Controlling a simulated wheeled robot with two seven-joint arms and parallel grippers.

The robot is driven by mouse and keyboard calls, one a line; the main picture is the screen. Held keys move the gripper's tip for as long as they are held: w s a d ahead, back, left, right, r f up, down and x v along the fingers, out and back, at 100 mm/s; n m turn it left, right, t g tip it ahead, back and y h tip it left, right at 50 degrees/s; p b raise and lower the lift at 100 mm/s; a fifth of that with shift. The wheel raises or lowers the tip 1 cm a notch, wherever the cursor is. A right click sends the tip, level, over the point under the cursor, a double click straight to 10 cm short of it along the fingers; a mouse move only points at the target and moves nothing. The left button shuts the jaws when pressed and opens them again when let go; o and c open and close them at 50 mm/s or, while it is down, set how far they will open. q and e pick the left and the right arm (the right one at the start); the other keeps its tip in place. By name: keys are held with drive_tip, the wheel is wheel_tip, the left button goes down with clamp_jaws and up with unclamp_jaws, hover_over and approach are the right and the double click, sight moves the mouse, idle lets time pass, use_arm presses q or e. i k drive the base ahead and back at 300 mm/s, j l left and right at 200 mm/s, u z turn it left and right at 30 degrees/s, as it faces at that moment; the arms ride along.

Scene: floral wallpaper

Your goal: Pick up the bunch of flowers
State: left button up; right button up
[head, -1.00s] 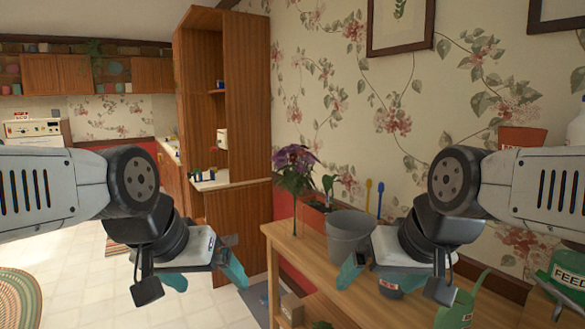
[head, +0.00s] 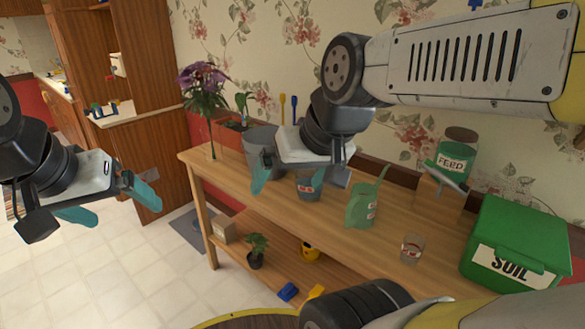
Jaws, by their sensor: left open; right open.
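The bunch of purple flowers (head: 204,82) stands upright on long green stems at the far left end of the wooden table (head: 200,163). The stem bottoms meet the tabletop near its left edge. My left gripper (head: 122,203) is open and empty, left of the table and lower than the blooms, apart from the flowers. My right gripper (head: 288,184) is open and empty above the table, to the right of the flowers. It hides part of the grey bucket (head: 262,146).
A planter with a seedling (head: 241,110) and the bucket stand right of the flowers. A small pot (head: 309,185), green watering can (head: 362,208), glass (head: 411,249), feed jar (head: 458,150) and green soil box (head: 520,235) follow along the table. A lower shelf holds a potted plant (head: 257,250).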

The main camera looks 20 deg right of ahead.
sight(210, 101)
drive_tip(key=z, duration=0.25)
drive_tip(key=i+j+z, duration=0.15)
drive_tip(key=j+z, duration=0.25)
drive_tip(key=i+j+z, duration=0.1)
drive_tip(key=j+z, duration=0.25)
drive_tip(key=i+j+z, duration=0.15)
drive_tip(key=j, duration=1.2)
drive_tip(key=i+j+z, duration=0.2)
drive_tip(key=j, duration=1.1)
drive_tip(key=k, duration=0.15)
